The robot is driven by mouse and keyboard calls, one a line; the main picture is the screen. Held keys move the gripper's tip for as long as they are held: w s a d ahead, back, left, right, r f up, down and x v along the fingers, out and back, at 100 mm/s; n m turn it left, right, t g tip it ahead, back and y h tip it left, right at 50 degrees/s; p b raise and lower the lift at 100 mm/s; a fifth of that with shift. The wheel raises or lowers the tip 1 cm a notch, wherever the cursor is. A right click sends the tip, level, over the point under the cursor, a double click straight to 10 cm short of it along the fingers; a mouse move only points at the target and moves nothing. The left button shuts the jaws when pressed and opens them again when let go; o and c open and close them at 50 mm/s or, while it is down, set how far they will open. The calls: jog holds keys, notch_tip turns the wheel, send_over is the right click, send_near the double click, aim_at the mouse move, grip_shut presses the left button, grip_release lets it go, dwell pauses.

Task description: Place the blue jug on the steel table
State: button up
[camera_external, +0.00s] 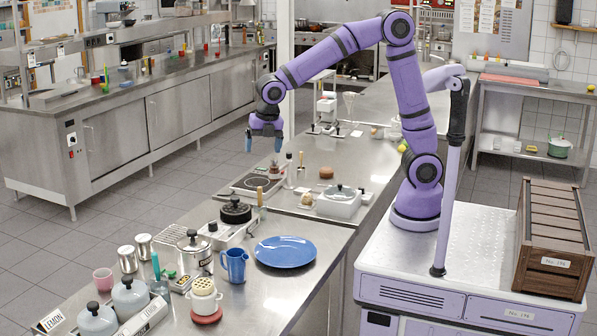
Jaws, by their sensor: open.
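A blue jug (234,266) stands upright on the near part of the long steel worktop (318,262), just left of a large blue plate (285,251). A separate steel table (540,88) with a lower shelf stands at the back right; I cannot tell from the picture which steel surface the task names. My gripper (263,146) hangs fingers down, open and empty, in the air over the far left side of the worktop. It is well above and apart from the jug.
Pots, canisters, a white pot on a red base (205,301) and a pink cup (103,279) crowd around the jug. A wooden crate (553,240) sits on my base. A red board (514,79) lies on the back-right table; its right part looks clear.

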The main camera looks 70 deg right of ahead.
jog(key=s+d+r+m+t, duration=0.1)
jog(key=s+d+r+m, duration=0.25)
jog(key=d, duration=0.25)
jog(key=s+d+r+m, duration=0.2)
jog(key=s+d+m, duration=0.1)
jog(key=d+m, duration=0.3)
jog(key=s+d+r+m+t, duration=0.1)
jog(key=s+d+r+m, duration=0.25)
jog(key=d, duration=0.35)
jog(key=s+d+f+m+t, duration=0.1)
jog(key=s+d+f+m, duration=0.1)
jog(key=s+d+m, duration=0.7)
jog(key=s+m, duration=0.4)
jog(key=shift+s+d+f, duration=0.25)
jog(key=shift+s+d, duration=0.05)
jog(key=shift+s, duration=0.05)
